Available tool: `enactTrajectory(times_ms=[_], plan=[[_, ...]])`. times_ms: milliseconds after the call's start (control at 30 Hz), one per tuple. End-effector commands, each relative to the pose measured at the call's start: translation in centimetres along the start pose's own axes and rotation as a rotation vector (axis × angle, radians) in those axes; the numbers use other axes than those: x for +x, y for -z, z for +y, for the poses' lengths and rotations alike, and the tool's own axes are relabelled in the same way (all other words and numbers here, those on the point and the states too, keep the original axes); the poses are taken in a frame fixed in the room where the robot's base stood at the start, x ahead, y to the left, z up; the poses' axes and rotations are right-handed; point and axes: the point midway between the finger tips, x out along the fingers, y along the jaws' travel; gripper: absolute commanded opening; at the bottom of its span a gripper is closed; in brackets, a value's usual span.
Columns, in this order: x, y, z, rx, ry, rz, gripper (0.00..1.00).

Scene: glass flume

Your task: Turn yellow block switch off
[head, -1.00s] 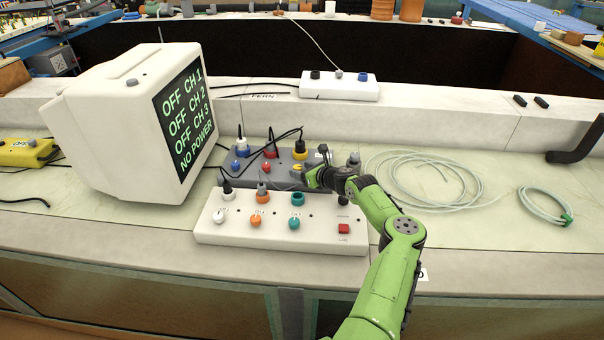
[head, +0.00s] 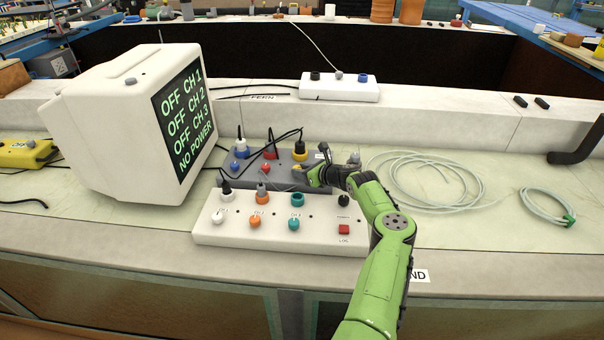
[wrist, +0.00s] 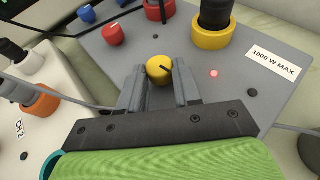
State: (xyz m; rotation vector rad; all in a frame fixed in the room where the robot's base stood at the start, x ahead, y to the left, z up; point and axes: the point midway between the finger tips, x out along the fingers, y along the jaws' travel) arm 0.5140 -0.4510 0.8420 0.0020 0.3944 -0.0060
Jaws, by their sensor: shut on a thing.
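The grey power block (head: 262,165) lies behind the white channel box on the bench. In the wrist view its grey top (wrist: 120,60) carries a round yellow knob (wrist: 159,69) with a dark pointer line. My gripper (wrist: 160,80) has its two fingers on either side of this knob and is shut on it. A small red light (wrist: 214,73) glows to the right of the knob. A yellow socket (wrist: 212,35) with a black plug (wrist: 215,12) in it stands behind. In the head view my gripper (head: 304,176) partly hides the knob.
The white channel box (head: 280,222) with knobs and plugs stands in front. A white monitor (head: 120,120) at left reads OFF for three channels and NO POWER. Black cables cross the block. Coiled pale tubing (head: 430,180) lies to the right.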

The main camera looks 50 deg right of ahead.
Motion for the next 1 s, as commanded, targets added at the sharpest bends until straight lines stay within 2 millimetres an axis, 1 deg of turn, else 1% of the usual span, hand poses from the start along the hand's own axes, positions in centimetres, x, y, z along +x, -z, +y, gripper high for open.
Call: enactTrajectory(times_ms=[33, 100, 333, 700, 733, 867, 900, 1000], plan=[[0.30, 0.45, -0.31, -0.014, -0.021, 0.000, 0.02], [0.41, 0.61, -0.42, -0.029, -0.060, 0.001, 0.02], [0.20, 0.32, -0.43, -0.059, -0.135, 0.000, 0.02], [-0.03, 0.08, -0.39, -0.062, -0.147, 0.000, 0.02], [-0.03, 0.08, -0.39, -0.062, -0.147, 0.000, 0.36], [-0.04, 0.05, -0.38, -0.062, -0.147, 0.000, 0.56], [-0.04, 0.04, -0.38, -0.062, -0.147, -0.001, 0.58], [-0.04, 0.02, -0.38, -0.062, -0.147, -0.001, 0.58]])
